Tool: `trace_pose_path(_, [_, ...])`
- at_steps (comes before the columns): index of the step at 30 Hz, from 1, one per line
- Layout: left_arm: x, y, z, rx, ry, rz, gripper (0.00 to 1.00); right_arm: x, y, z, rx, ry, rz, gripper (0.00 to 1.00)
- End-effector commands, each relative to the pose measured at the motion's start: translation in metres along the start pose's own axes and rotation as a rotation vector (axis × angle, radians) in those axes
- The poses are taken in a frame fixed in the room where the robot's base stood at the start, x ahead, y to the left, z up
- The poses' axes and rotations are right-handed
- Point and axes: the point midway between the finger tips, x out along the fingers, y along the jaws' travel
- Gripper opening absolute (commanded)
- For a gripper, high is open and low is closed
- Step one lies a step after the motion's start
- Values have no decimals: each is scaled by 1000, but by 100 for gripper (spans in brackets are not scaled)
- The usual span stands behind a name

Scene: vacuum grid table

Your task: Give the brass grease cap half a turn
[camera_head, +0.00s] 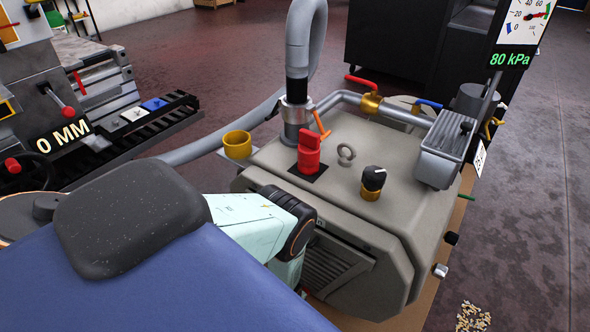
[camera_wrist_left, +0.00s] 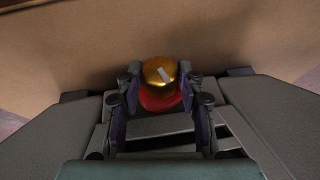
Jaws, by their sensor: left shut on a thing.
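The brass grease cap (camera_wrist_left: 157,69) shows in the left wrist view, a round gold cap with a pale slanted mark on its top. A red part (camera_wrist_left: 160,101) lies right below it in the picture. My left gripper (camera_wrist_left: 162,82) is shut on the cap, with one dark finger on each side of it. In the head view the cap and my left gripper are hidden; only my pale green arm link shows, reaching down beside the grey machine (camera_head: 385,240). My right gripper is in neither view.
A tan board surface (camera_wrist_left: 60,45) lies behind the cap in the wrist view. Grey hoses (camera_head: 307,40) rise behind.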

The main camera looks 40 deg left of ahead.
Motion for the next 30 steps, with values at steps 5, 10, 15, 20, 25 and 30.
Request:
trace_pose_path(5, [2,4,0,27,-2,-63,7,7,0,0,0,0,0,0])
trace_pose_path(10, [3,5,1,52,-3,-125,7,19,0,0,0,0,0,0])
trace_pose_path(15, [4,6,1,78,-4,-184,7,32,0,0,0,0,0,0])
trace_pose_path(20, [3,7,1,99,-7,-232,7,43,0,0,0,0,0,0])
trace_pose_path(25, [3,7,1,116,-8,-274,7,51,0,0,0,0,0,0])
trace_pose_path(30, [2,7,0,128,-8,-300,7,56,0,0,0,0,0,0])
